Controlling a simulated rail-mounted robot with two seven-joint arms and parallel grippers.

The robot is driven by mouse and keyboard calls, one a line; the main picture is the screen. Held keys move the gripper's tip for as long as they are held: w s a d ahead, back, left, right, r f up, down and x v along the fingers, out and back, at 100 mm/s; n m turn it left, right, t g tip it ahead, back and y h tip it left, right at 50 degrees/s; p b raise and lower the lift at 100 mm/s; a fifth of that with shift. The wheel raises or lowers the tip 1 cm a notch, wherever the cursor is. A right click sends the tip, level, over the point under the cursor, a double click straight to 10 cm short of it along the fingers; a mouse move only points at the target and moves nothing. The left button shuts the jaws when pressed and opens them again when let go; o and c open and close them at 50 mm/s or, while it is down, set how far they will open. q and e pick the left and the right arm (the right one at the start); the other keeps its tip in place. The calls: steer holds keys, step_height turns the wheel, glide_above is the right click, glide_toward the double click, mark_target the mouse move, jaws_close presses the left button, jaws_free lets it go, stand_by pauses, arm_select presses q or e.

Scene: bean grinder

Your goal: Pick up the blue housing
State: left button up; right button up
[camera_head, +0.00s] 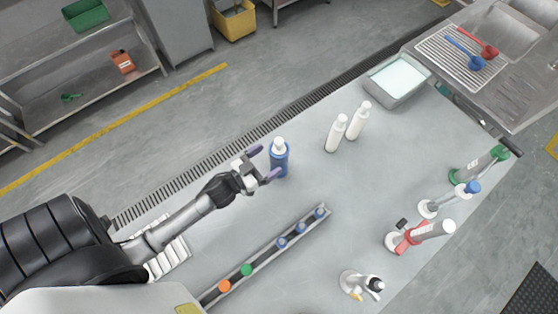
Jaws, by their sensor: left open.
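A blue housing (280,163) stands upright on the grey table, with a white part showing at its top. My left gripper (264,166) is open, with its purple-tipped fingers just left of the housing and pointing toward it. The upper fingertip is beside the housing's upper part and the lower fingertip is close to its lower left side. I cannot tell whether either finger touches it. My right gripper is not in view.
Two white bottles (337,133) stand to the right. A rail (265,257) with several coloured pieces lies in front. Green, blue and red grinder-like items (431,231) stand at the right edge. A tray (398,78) and sink unit are at the back right. The table centre is clear.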

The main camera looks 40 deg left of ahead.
arm_select(q)
steer(key=shift+w+d, duration=0.2)
steer(key=shift+w, duration=1.1)
steer(key=shift+w+d, duration=0.2)
steer(key=shift+w, duration=1.05)
steer(key=shift+r, duration=0.1)
steer(key=c, duration=1.4)
steer(key=shift+c, duration=0.2)
steer(key=shift+r+p, duration=0.1)
steer(key=shift+p, duration=0.2)
